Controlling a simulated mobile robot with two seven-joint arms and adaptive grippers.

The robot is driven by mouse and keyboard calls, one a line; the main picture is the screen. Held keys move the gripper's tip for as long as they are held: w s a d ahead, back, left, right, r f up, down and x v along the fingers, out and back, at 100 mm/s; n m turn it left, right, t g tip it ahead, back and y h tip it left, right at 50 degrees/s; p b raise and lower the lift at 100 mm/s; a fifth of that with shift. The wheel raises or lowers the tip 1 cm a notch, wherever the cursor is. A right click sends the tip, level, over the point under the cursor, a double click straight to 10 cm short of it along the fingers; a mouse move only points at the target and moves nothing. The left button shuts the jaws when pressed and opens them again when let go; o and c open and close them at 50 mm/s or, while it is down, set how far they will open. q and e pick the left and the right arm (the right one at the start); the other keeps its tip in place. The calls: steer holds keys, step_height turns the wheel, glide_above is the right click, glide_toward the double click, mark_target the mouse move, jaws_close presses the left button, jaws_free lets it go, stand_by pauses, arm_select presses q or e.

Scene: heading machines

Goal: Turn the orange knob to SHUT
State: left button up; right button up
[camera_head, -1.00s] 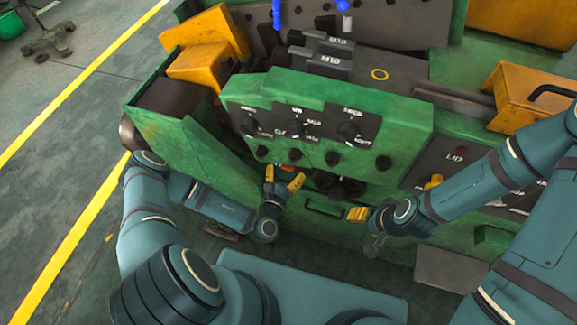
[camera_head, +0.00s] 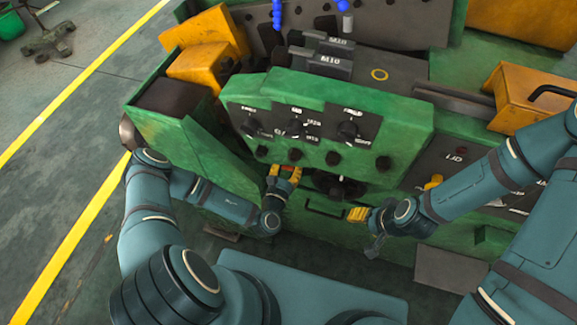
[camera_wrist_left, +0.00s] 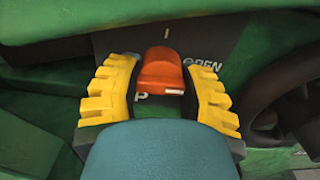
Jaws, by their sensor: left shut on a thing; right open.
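The orange knob (camera_wrist_left: 162,72) is in the middle of the left wrist view, on a dark label plate (camera_wrist_left: 220,45) with the word OPEN at its right and a partly hidden letter P at its lower left. A short white mark shows at the knob's lower right. My left gripper (camera_wrist_left: 160,85) has its yellow fingers on both sides of the knob and is shut on it. In the head view the left gripper (camera_head: 285,172) is below the green panel and mostly hides the knob. My right gripper (camera_head: 357,214) is open and empty, right of the left one, in front of the machine.
The green panel (camera_head: 400,125) with several black knobs overhangs just above my left gripper. A dark handwheel (camera_head: 340,187) is close on its right. A black handle (camera_head: 324,210) is below. A yellow knob (camera_head: 433,182) sits farther right.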

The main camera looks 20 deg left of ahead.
arm_select(q)
steer(key=shift+n, duration=0.3)
steer(key=n+p, duration=0.1)
steer(key=n, duration=0.1)
steer(key=shift+n+p, duration=0.35)
steer(key=shift+n, duration=0.05)
steer(key=n+p, duration=0.1)
steer(key=n, duration=0.3)
steer(key=shift+n, duration=0.3)
steer(key=n, duration=0.4)
steer(key=shift+d, duration=0.1)
steer(key=shift+n, duration=2.5)
steer(key=shift+r, duration=0.1)
steer(key=o, duration=1.2)
